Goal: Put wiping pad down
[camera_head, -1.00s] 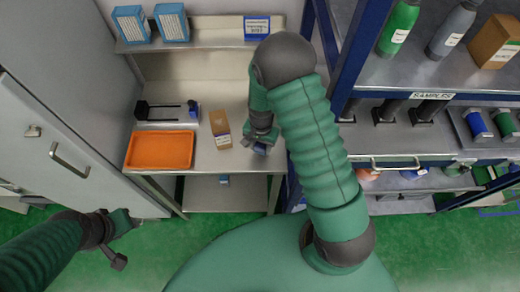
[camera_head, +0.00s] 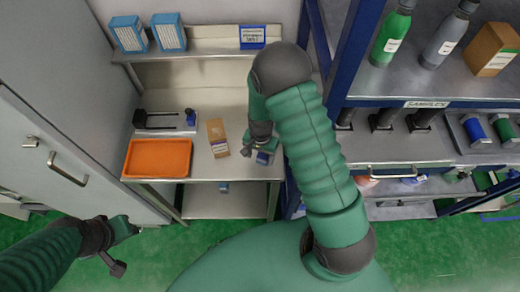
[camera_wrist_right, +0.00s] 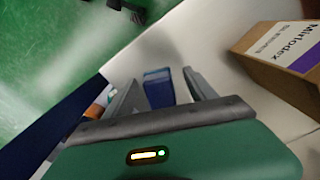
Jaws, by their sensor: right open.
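The wiping pad (camera_head: 263,158) is a small blue block at the front right part of the metal bench (camera_head: 235,170). My right gripper (camera_head: 256,150) is right at it, over the bench. In the right wrist view the blue pad (camera_wrist_right: 158,88) stands between the two grey fingers (camera_wrist_right: 160,92), with a narrow gap on each side. The fingers are open. Whether the pad's underside touches the bench is hard to see. My left gripper (camera_head: 130,226) is at the lower left, away from the bench; its fingers are too small to read.
A brown carton (camera_head: 217,138) stands just left of my right gripper. An orange tray (camera_head: 158,158) and a black fixture (camera_head: 158,120) are further left. A blue rack post (camera_head: 338,75) rises close on the right. A shelf (camera_head: 200,47) with blue boxes is behind.

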